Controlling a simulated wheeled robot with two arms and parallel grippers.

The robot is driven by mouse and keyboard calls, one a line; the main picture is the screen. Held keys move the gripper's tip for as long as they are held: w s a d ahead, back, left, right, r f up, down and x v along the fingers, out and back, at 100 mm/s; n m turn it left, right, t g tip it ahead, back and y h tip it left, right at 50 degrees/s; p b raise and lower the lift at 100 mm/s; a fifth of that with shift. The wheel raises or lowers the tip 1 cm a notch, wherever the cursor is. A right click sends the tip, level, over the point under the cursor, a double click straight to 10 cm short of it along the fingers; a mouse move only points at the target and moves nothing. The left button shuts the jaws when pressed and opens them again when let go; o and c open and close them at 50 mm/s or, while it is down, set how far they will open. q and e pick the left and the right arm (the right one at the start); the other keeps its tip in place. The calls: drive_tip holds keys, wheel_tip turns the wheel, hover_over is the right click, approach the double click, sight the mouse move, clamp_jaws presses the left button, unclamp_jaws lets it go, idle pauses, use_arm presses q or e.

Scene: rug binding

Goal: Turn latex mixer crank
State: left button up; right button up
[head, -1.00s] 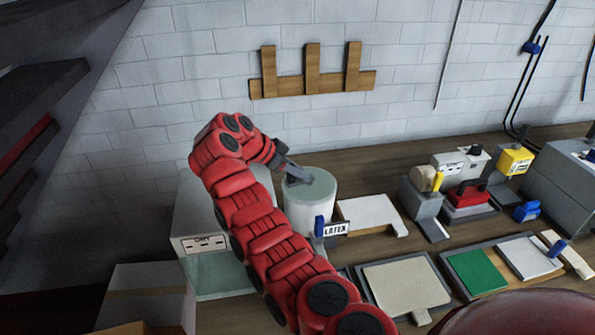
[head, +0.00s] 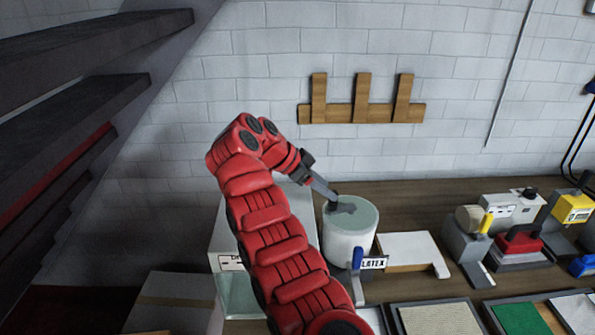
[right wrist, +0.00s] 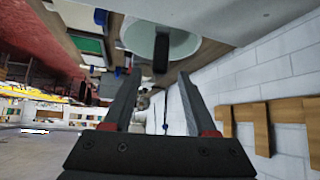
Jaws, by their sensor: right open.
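The latex mixer is a white drum (head: 346,243) with a pale green top, on the bench in the head view. A LATEX label (head: 374,263) and a blue handle (head: 358,258) are at its front. A dark grey crank piece (head: 343,209) lies across the top. My right gripper (head: 332,195) reaches down to the drum's top from the left, close to the crank. In the right wrist view the gripper (right wrist: 154,78) is open with nothing between its fingers; a dark upright grip (right wrist: 161,52) stands beyond the tips, before the drum (right wrist: 185,43). Contact cannot be told.
A box labelled DRY (head: 232,262) is left of the drum, partly behind my arm. A white slab (head: 408,250) is right of it. Trays (head: 440,318) and small machines (head: 515,243) fill the right bench. A wooden rack (head: 362,113) hangs on the wall.

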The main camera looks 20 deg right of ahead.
drive_tip(key=v, duration=0.4)
drive_tip(key=shift+r, duration=0.3)
drive_tip(key=p+v, duration=0.6)
drive_tip(key=p, duration=0.4)
drive_tip(key=shift+f, duration=0.15)
